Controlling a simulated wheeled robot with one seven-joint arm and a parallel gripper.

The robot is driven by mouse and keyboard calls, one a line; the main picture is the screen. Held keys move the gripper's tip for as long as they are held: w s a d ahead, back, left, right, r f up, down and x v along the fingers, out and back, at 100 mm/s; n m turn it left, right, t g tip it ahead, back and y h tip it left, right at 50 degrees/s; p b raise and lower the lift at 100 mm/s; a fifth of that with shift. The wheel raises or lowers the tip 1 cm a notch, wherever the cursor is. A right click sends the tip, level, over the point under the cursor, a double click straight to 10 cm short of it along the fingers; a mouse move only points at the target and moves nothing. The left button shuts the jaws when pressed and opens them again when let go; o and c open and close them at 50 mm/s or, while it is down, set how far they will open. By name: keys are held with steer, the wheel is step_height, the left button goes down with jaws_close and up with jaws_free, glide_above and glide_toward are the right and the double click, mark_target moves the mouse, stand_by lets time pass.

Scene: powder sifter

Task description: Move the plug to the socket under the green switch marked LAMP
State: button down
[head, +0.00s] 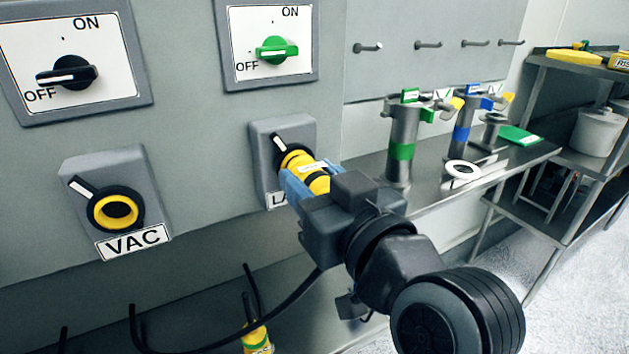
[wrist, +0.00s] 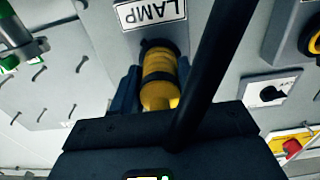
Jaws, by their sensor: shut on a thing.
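The yellow plug (head: 318,184) is between the blue fingers of my gripper (head: 298,188), and its front end meets the black ring of the LAMP socket (head: 287,131). How deep it sits cannot be told. The green switch (head: 276,50) is above this socket, with its handle level toward OFF. In the wrist view the plug (wrist: 160,82) lies between the fingers (wrist: 157,92), in line with the socket under the LAMP label (wrist: 150,12). The socket opening is hidden behind the plug. Part of the label is covered by my gripper in the head view.
To the left, the VAC socket (head: 115,211) is empty below a black switch (head: 67,75). A black cable (head: 285,305) hangs under the panel near another yellow plug (head: 256,338). A steel bench (head: 430,195) with metal cylinders (head: 402,140) stands to the right.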

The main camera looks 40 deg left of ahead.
steer(key=shift+w+a, duration=0.15)
steer(key=shift+a, duration=0.25)
steer(key=c, duration=0.5)
jaws_free()
steer(key=shift+d, duration=0.1)
steer(key=b+v, duration=0.1)
steer(key=v, duration=0.7)
steer(key=s+d+f+m+t+h, duration=0.2)
steer(key=d+f+m+t+h, duration=0.25)
steer(key=d+f, duration=0.6)
steer(key=s+d+f+m+t+h, duration=0.25)
steer(key=d+f+m+h, duration=0.3)
steer(key=d+f, duration=0.5)
steer(key=s+d+m+h, duration=0.1)
steer(key=s+d+h, duration=0.2)
steer(key=s+d, duration=0.5)
steer(key=s+d+r+m+t+h, duration=0.1)
steer(key=s+d+m+h, duration=0.1)
steer(key=s+d, duration=0.7)
steer(key=s+h, duration=0.1)
steer(key=s, duration=0.4)
steer(key=shift+d+m+h, duration=0.25)
steer(key=shift+m+h, duration=0.05)
